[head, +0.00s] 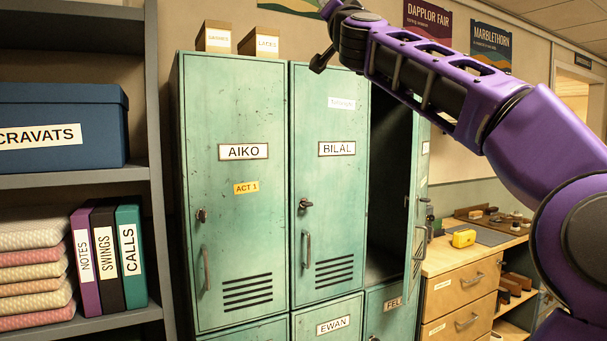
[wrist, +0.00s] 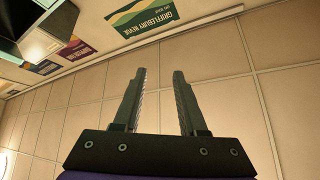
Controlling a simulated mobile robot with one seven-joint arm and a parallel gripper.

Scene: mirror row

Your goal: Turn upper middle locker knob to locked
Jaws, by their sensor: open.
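The upper middle locker (head: 336,115) is green and bears the name BILAL; its door looks shut. Its small dark knob (head: 305,204) sits at the door's left edge, above the handle (head: 306,248). The knob's grip appears to lie sideways, pointing right. The knob is not in the wrist view.
The AIKO locker (head: 235,110) stands left, with its own knob (head: 201,215). The upper right locker's door (head: 418,190) stands open, jutting forward. Small boxes (head: 259,43) sit on top. A shelf (head: 155,150) is at left, a drawer cabinet (head: 460,290) at right.

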